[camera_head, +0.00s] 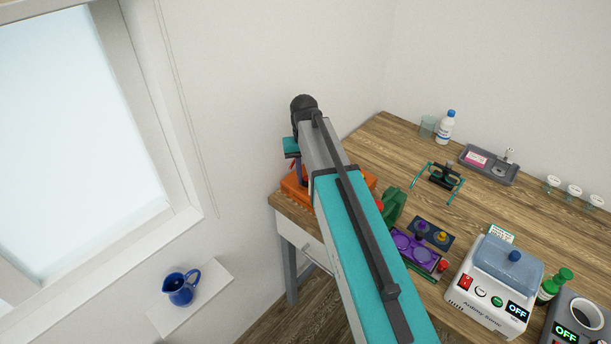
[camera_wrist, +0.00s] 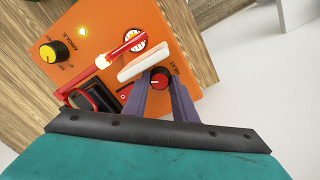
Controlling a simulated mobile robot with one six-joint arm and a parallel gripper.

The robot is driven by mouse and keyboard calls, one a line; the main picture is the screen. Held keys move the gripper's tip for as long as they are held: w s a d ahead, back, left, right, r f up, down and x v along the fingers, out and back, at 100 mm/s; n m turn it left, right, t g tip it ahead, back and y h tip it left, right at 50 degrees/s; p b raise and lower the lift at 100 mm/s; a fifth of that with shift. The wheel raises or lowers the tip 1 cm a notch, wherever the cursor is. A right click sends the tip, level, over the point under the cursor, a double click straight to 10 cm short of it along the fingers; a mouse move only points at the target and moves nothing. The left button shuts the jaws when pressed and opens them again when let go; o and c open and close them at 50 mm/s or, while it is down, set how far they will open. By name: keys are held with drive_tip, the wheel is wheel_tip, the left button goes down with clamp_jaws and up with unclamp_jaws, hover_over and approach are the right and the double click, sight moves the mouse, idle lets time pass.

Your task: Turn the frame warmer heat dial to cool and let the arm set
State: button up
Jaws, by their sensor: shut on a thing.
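The frame warmer (camera_wrist: 105,35) is an orange box with printed labels, seen close in the wrist view. In the head view it is mostly hidden behind my arm, with an orange edge (camera_head: 293,190) showing at the table's near left corner. Its heat dial (camera_wrist: 159,79) is dark with a red top, beside the HEAT label. My gripper (camera_wrist: 161,88) is shut on the heat dial, one purple finger on each side. The dial's pointer setting is too small to tell.
A yellow-topped ANGLE dial (camera_wrist: 48,52), a lit yellow lamp (camera_wrist: 82,31) and a black switch (camera_wrist: 98,98) are on the warmer. An ultrasonic cleaner (camera_head: 490,290), purple tray (camera_head: 415,250) and glasses frame (camera_head: 440,178) stand to the right on the wooden table (camera_head: 375,150).

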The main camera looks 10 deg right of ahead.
drive_tip(key=n+b, duration=0.1)
drive_tip(key=n, duration=0.4)
drive_tip(key=shift+n, duration=0.3)
drive_tip(key=n, duration=0.6)
drive_tip(key=shift+s+a, duration=0.1)
drive_tip(key=shift+a, duration=0.05)
drive_tip(key=n+b, duration=0.1)
drive_tip(key=n, duration=0.5)
drive_tip(key=shift+s, duration=0.1)
drive_tip(key=n, duration=0.5)
drive_tip(key=shift+s+f+y, duration=0.1)
drive_tip(key=shift+y, duration=0.2)
drive_tip(key=shift+n, duration=0.3)
drive_tip(key=o, duration=1)
drive_tip(key=shift+o, duration=0.2)
